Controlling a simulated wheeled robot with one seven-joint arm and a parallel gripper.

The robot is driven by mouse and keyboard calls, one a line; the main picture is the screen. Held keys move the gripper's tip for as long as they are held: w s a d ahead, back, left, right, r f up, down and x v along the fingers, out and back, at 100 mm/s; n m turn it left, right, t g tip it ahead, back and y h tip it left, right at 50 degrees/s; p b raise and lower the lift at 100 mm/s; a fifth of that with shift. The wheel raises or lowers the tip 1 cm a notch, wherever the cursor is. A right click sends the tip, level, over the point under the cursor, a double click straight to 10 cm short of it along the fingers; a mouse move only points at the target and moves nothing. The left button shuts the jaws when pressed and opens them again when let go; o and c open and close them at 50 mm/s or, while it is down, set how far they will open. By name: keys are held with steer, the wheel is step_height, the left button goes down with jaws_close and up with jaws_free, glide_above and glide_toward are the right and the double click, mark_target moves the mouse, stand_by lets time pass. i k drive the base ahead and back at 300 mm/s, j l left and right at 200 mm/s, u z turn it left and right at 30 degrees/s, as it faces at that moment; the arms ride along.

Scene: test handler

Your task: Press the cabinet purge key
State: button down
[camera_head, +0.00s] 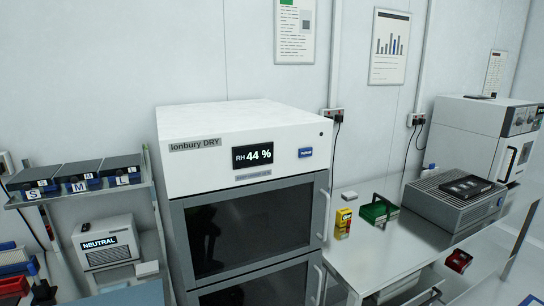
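The dry cabinet (240,121) is a tall white and grey unit in the middle of the head view, labelled "Ionbury DRY". Its upper panel has a dark display (253,156) reading "RH 44 %". A small blue key (306,153) with lettering too small to read sits right of the display; it is probably the purge key. A thin label strip lies below the display. The two dark-windowed doors (250,228) look shut, and the lower one is cut off by the frame edge. My gripper is not in view.
A metal bench (365,258) stands right of the cabinet with a yellow box (343,223), a green case (379,210) and a grey machine (455,203). Door handles (324,215) jut out at the cabinet's right edge. A shelf (80,195) with several bins is at left.

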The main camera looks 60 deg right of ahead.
mark_target(303, 152)
steer(key=z, duration=1.55)
steer(key=k+l, duration=0.05)
